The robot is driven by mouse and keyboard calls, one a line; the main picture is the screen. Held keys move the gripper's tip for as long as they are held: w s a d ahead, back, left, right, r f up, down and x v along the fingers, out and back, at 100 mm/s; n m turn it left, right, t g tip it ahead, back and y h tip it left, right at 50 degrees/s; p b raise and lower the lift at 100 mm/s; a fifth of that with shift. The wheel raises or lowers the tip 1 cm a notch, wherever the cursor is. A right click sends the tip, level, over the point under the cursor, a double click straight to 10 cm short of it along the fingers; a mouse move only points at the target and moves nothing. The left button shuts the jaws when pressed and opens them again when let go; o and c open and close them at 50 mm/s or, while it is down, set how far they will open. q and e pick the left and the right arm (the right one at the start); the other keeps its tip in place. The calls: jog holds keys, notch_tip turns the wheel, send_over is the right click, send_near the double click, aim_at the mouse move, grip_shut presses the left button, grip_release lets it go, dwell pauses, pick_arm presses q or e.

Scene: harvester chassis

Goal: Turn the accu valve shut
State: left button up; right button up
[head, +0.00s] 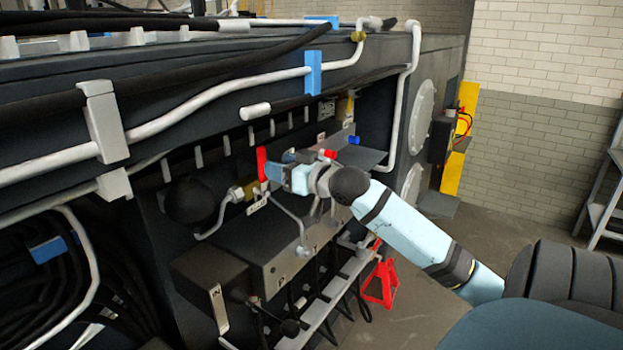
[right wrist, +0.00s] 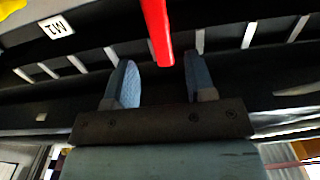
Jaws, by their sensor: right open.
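The accu valve shows as a red lever handle (head: 261,164) standing roughly upright above a brass body (head: 250,189), beside a round black accumulator (head: 191,203). My right gripper (head: 273,171) is just to the right of the red handle, with its fingers pointing towards it. In the right wrist view the red handle (right wrist: 157,30) comes down from the top edge. Its end appears between the blue-grey fingertips of my open right gripper (right wrist: 162,75), with a gap on both sides. The valve body is not seen there. My left gripper is not in view.
Another small red handle (head: 328,153) and a blue fitting (head: 354,140) are close to my right wrist. A metal pipe (head: 289,217) runs below the gripper. A grey beam with white pipes (head: 205,98) crosses above. A red stand (head: 381,282) is on the floor.

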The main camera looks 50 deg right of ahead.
jog(key=s+b, duration=0.2)
jog(key=s, duration=0.7)
jog(key=shift+s+d, duration=0.35)
